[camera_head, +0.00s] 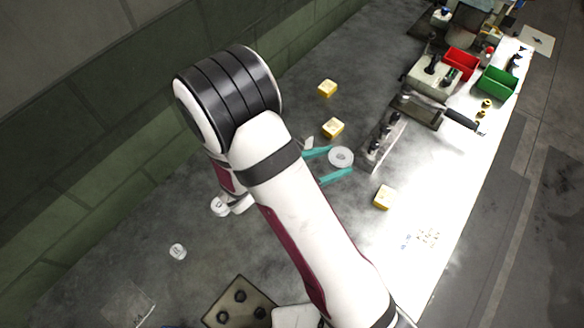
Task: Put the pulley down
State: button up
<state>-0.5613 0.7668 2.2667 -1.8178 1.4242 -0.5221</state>
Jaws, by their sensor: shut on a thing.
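The pulley (342,155) is a pale grey-white round disc with a small hole at its centre. My gripper (341,160) has two teal fingers, one on each side of the disc, and is shut on it. The disc's face is turned up toward the camera. My arm hides the gripper's body. I cannot tell whether the pulley touches the table or is held just above it.
A clear fixture with dark pins (383,140) stands close right. Red (461,63) and green bins (497,82) are farther back. A small white round part (178,252) lies left. The grey table (130,245) has bare space there.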

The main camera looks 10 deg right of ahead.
jog(key=w+a+f+n+t+y, duration=0.1)
jog(key=a+f+n+t+y, duration=0.1)
jog(key=a, duration=0.3)
jog(key=w+a+f+n+t+y, duration=0.2)
jog(key=a+n, duration=0.1)
jog(key=a, duration=0.3)
jog(key=w+a+f+n+t+y, duration=0.2)
jog(key=a, duration=0.4)
jog(key=shift+w+n, duration=0.2)
jog(key=shift+n, duration=0.1)
notch_tip(320, 180, down, 3)
jog(key=shift+a+f, duration=0.1)
jog(key=shift+f, duration=0.45)
jog(key=shift+f, duration=0.15)
jog(key=o, duration=1.5)
